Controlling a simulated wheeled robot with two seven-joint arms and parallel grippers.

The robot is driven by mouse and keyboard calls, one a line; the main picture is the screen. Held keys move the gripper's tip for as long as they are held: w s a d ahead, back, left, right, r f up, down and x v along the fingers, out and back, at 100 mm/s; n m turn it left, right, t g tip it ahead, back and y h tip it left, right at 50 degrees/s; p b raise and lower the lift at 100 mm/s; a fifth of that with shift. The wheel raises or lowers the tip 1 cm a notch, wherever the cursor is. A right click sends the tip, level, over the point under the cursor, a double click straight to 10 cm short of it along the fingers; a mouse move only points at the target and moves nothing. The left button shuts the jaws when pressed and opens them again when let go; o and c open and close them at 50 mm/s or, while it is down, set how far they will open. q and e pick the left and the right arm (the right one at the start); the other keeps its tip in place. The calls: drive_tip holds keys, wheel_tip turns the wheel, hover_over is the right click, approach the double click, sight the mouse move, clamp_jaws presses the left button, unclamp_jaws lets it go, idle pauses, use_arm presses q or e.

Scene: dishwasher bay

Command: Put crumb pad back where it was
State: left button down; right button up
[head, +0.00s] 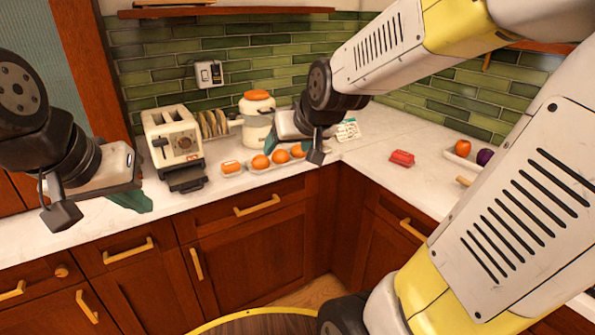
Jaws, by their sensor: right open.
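I cannot tell for sure which thing is the crumb pad. A dark flat piece (186,178) juts out at the front foot of the white toaster (172,138). A small red block (402,158) lies alone on the right part of the counter. My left gripper (100,211) is at the left, over the counter's front edge, its fingers apart with nothing seen between them. My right gripper (295,150) is open above the counter, in front of the orange-lidded jar, and partly hides what is behind it.
Several orange round items (261,162) sit in a pale holder right of the toaster. A rack of slices (213,124) and a white jar (257,125) stand behind. A tray with fruit (458,157) is at right. The counter (370,178) around the red block is clear.

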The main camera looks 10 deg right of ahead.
drive_tip(key=s+g, duration=0.2)
drive_tip(key=s, duration=1.3)
drive_tip(key=shift+s+d+r+m+g, duration=0.2)
drive_tip(key=shift+d+r+m+g, duration=0.1)
drive_tip(key=shift+d+r+g, duration=0.1)
